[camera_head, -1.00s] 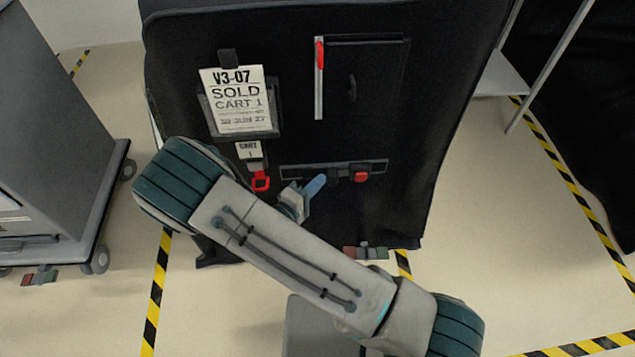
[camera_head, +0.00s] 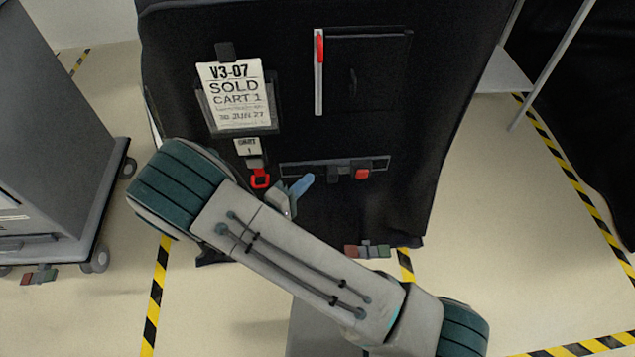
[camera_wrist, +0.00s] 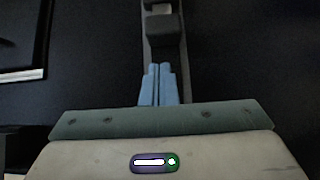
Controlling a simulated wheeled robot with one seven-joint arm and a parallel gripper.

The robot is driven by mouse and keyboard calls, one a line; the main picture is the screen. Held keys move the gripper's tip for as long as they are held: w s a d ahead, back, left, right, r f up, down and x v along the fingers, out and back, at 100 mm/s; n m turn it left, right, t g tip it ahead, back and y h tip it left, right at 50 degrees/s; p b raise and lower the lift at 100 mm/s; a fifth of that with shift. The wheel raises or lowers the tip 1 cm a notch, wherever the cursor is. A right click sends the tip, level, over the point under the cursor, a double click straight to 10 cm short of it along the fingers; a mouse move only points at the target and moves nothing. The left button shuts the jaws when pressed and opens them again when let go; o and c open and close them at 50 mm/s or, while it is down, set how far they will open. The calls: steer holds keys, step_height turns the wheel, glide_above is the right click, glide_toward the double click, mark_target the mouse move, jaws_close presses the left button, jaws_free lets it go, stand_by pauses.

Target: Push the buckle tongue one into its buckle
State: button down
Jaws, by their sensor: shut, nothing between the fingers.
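A dark strap strip (camera_head: 300,168) runs across the black cart cover in the head view. A black block (camera_head: 333,173), seemingly the buckle tongue, sits on it, with a red-faced block (camera_head: 362,174), seemingly the buckle, just to its right. A narrow gap shows between them. My gripper (camera_head: 306,181) is shut and empty, its blue fingertips left of the black block and a little below the strip. In the wrist view, the shut fingers (camera_wrist: 159,72) point along the strip at the black block (camera_wrist: 163,30). Whether they touch it is unclear.
A red loop (camera_head: 260,180) hangs below a small tag at the left, under the SOLD sign (camera_head: 235,97). A red-handled vertical bar (camera_head: 319,85) is above. A grey cart (camera_head: 50,150) stands left.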

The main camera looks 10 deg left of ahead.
steer(key=v, duration=1)
steer(key=shift+w+a+f+p, duration=0.15)
steer(key=shift+w+a+p, duration=0.05)
steer(key=shift+a+p, duration=0.15)
steer(key=w+d+r+m+g+p, duration=0.1)
steer(key=d+r+m+g+p, duration=0.6)
steer(key=d+r+g+p, duration=0.95)
steer(key=s+d+r+m+t+y+p, duration=0.1)
steer(key=s+d+r+y, duration=0.1)
steer(key=r, duration=0.7)
steer(key=s+d+r+m+t+y+p, duration=0.1)
steer(key=s+d+r+t+y, duration=0.1)
steer(key=d+r+y, duration=0.3)
steer(key=s+d+r+m+t+y+p, duration=0.1)
steer(key=d+r, duration=0.4)
steer(key=r, duration=0.8)
steer(key=shift+s+d+m+y+p, duration=0.2)
steer(key=shift+s+m+y+p, duration=0.4)
steer(key=shift+s+y, duration=0.55)
steer(key=shift+w+d+r+t, duration=0.1)
steer(key=shift+t, duration=0.15)
